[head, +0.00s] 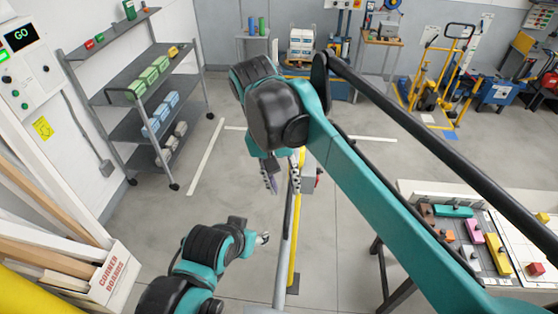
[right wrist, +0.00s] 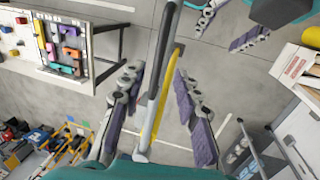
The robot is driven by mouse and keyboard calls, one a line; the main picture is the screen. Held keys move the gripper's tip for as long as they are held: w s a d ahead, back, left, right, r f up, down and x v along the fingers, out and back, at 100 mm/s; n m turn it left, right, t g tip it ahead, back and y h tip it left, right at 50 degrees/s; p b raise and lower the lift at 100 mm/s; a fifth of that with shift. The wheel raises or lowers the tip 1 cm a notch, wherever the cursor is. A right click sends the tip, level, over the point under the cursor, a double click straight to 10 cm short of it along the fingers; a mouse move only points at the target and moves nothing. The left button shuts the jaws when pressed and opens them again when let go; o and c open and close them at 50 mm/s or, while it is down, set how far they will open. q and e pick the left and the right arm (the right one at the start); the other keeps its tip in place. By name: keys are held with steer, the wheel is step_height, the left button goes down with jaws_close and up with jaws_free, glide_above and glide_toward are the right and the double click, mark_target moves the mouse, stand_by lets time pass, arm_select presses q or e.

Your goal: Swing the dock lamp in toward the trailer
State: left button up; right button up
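A grey pole (head: 284,240) and a slimmer yellow pole (head: 295,240) stand side by side at the middle; they seem to belong to the dock lamp. No lamp head can be made out. My right gripper (head: 282,177) hangs over their upper part, which it partly hides. In the right wrist view, my right gripper (right wrist: 158,74) has its fingers spread, with the grey pole (right wrist: 152,98) and yellow pole (right wrist: 164,92) running between them, touching neither finger visibly. My left gripper (head: 263,238) is low and left of the poles; its fingers show apart in the right wrist view (right wrist: 224,28).
A table with coloured blocks (head: 405,188) stands at right. A shelf rack (head: 120,82) and a corner-boards box (head: 118,278) are at left. Floor between is clear.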

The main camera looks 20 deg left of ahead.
arm_select(q)
steer(key=shift+w, duration=0.1)
arm_select(e)
step_height(320, 180, up, 8)
steer(key=a, duration=0.2)
steer(key=shift+r, duration=0.25)
arm_select(q)
steer(key=shift+w+f, duration=0.1)
steer(key=shift+w, duration=0.3)
arm_select(e)
steer(key=shift+w, duration=0.1)
